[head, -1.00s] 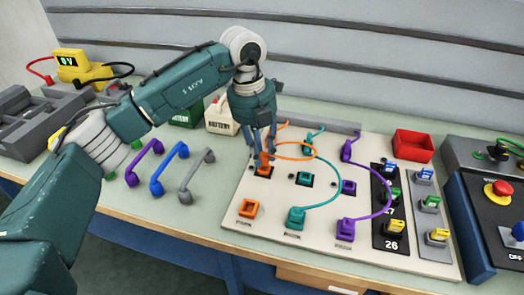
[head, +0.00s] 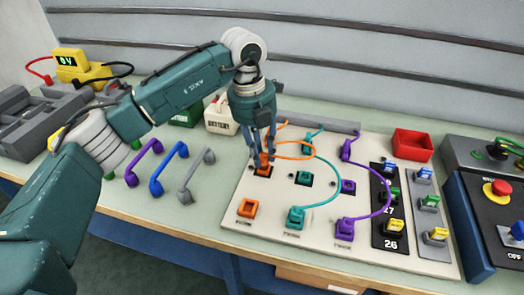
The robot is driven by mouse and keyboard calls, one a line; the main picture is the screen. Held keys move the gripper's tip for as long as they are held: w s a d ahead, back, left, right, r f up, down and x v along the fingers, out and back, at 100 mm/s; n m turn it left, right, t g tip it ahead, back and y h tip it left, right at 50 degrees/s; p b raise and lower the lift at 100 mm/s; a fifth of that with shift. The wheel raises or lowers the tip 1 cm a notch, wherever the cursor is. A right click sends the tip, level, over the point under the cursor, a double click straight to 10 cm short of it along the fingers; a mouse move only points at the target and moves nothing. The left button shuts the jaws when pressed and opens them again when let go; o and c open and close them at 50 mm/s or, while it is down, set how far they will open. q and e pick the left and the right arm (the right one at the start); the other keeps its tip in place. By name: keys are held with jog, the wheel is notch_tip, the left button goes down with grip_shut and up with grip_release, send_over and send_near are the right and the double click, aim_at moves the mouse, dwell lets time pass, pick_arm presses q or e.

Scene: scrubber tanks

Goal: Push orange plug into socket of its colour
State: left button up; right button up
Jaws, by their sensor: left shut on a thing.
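The orange plug (head: 263,160) is at the middle row of the pale board, on its left side. My left gripper (head: 262,154) points down and is shut on it. An orange cable (head: 309,146) loops from there to the back of the board. An orange socket (head: 249,208) at the board's front left is empty. My right gripper is out of view.
Teal (head: 296,217) and purple (head: 345,229) plugs with looping cables sit in the front row. Teal (head: 304,178) and purple (head: 348,187) sockets are in the middle row. A red tray (head: 412,145) stands at back right. Coloured handles (head: 168,168) stand left of the board.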

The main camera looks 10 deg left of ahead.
pick_arm(q)
jog(key=shift+f+b, duration=0.5)
jog(key=shift+f, duration=0.4)
jog(key=o, duration=1.6)
jog(key=shift+r, duration=0.1)
jog(key=shift+c, duration=0.2)
notch_tip(320, 180, up, 8)
jog(key=p, duration=0.5)
jog(key=shift+p, duration=0.3)
jog(key=shift+r, duration=0.3)
